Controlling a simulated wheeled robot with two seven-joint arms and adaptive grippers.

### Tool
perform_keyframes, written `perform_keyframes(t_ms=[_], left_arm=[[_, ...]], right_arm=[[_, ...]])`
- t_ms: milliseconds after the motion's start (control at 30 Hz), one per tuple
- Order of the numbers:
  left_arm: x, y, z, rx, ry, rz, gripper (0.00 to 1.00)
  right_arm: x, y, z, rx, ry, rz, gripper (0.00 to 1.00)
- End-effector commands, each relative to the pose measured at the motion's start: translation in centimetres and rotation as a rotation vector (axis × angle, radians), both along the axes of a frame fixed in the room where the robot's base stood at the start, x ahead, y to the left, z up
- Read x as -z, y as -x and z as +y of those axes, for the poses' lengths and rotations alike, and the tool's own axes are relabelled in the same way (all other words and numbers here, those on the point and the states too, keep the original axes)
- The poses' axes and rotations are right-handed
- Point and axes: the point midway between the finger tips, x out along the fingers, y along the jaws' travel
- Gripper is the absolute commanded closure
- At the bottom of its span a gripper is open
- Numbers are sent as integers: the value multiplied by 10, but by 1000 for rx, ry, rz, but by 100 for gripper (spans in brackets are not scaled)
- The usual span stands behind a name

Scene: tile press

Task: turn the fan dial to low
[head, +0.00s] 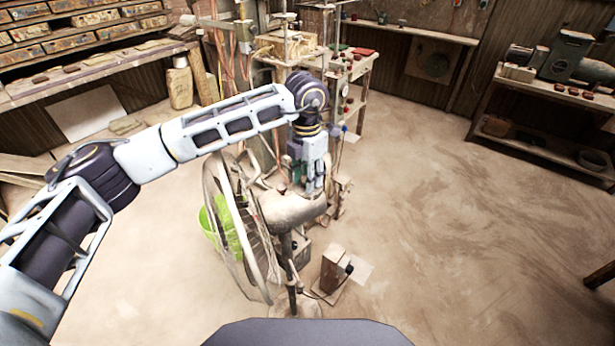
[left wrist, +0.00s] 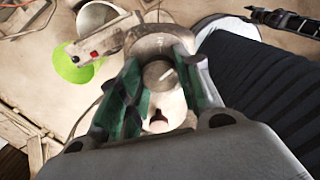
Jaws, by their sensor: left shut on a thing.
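The fan stands on the floor in the middle of the head view, its wire cage (head: 228,228) facing left and its pale motor housing (head: 283,210) to the right of the cage. My left gripper (head: 310,190) reaches down onto the top of the housing. In the left wrist view, the round grey dial (left wrist: 159,76) with a light line on its face lies between the green-padded fingers of the left gripper (left wrist: 158,84). The gripper is shut on the dial. No setting marks can be read. My right gripper is in neither view.
A lime green bucket (head: 211,224) is behind the fan cage. A small wooden block stand (head: 333,272) is on the floor at right of the fan. A cluttered workbench (head: 358,68) is behind. Open floor (head: 450,230) lies to the right.

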Motion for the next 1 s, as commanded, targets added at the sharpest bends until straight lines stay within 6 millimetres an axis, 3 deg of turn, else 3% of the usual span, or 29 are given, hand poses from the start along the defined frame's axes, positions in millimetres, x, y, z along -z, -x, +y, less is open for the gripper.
perform_keyframes(t_ms=[200,233,400,767,1000], left_arm=[[0,0,0,1,-1,1,90],[0,0,0,1,-1,1,63],[0,0,0,1,-1,1,43],[-1,0,0,1,0,0,43],[-14,0,0,1,1,-1,43]], right_arm=[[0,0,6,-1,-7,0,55],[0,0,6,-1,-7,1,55],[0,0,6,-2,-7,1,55],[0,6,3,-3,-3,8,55],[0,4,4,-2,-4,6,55]])
